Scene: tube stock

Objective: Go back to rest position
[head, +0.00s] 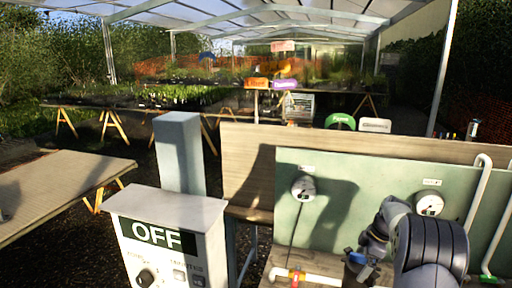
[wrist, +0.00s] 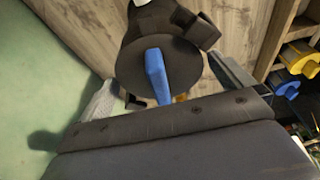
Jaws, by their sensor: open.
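My gripper shows in the wrist view (wrist: 168,88), with one pale finger at left and one grey finger at right, spread apart. A dark round part with a blue lever (wrist: 155,72) lies between and beyond the fingers; I cannot tell whether they touch it. In the head view my arm is at the lower right, in front of the green panel (head: 375,180). A blue piece (head: 359,258) shows by the arm's end there, low over the wooden bench. The fingertips are hard to make out in the head view.
The panel carries a left gauge (head: 303,188) and a right gauge (head: 430,204). A white pipe (head: 478,190) rises at right. A control box (head: 165,240) reading OFF stands at left. Yellow and blue rolls (wrist: 298,60) sit on a shelf in the wrist view.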

